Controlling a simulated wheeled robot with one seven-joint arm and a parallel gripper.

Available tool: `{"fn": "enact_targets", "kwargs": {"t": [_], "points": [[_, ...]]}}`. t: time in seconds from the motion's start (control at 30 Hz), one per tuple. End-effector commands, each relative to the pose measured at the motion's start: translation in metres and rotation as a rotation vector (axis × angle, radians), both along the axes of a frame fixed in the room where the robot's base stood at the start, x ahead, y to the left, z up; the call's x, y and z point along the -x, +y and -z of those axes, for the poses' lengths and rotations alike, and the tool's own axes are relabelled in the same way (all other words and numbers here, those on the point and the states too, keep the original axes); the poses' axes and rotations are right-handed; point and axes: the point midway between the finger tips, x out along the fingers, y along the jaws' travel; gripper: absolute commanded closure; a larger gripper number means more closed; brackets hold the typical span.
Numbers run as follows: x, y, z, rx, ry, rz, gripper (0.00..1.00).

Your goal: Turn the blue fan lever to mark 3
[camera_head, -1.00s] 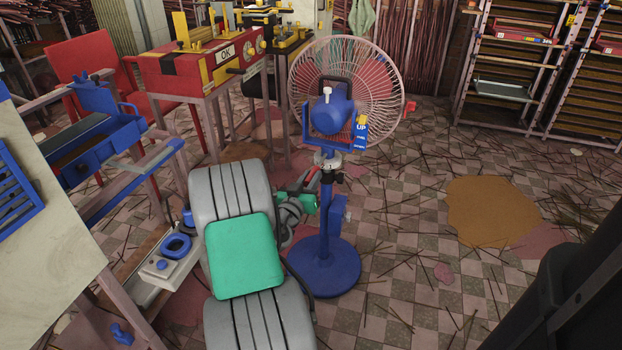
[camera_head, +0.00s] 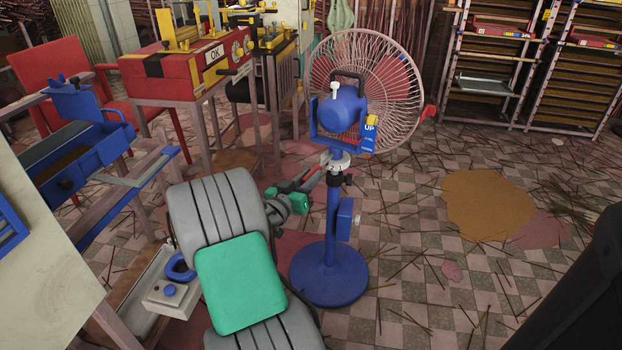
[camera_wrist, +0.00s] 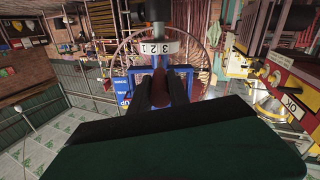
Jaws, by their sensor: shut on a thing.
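The blue fan (camera_head: 335,225) stands on a round base, its caged head (camera_head: 366,90) at the top of a pole. A pale collar (camera_head: 340,161) sits below the head. In the wrist view it is a white dial (camera_wrist: 140,48) with marks 1, 2 and 3, seen upside down. My gripper (camera_head: 320,175) reaches the collar from the left. In the wrist view my gripper (camera_wrist: 161,85) is shut on the reddish-brown lever (camera_wrist: 160,88), which points out from the dial roughly at mark 2. The fingers hide the lever's sides, so its exact mark is hard to read.
A red machine marked OK (camera_head: 190,72) stands on a table behind to the left. A grey box with a blue ring (camera_head: 172,292) is left of my arm. Racks (camera_head: 490,85) stand at the back right.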

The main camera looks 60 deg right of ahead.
Motion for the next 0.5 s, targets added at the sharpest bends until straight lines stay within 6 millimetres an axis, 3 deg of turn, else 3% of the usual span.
{"fn": "enact_targets", "kwargs": {"t": [0.03, 0.07, 0.1, 0.3, 0.5], "points": [[-0.0009, 0.0002, -0.0004, 0.000, -0.002, -0.003, 1.00], [-0.0009, 0.0001, -0.0004, 0.000, -0.002, -0.003, 0.77], [-0.0008, 0.0001, -0.0004, 0.000, -0.001, -0.003, 0.73], [0.0007, -0.0007, 0.0000, 0.000, 0.000, 0.000, 0.57], [0.0009, -0.0007, 0.0001, 0.000, 0.000, 0.000, 0.57]]}}
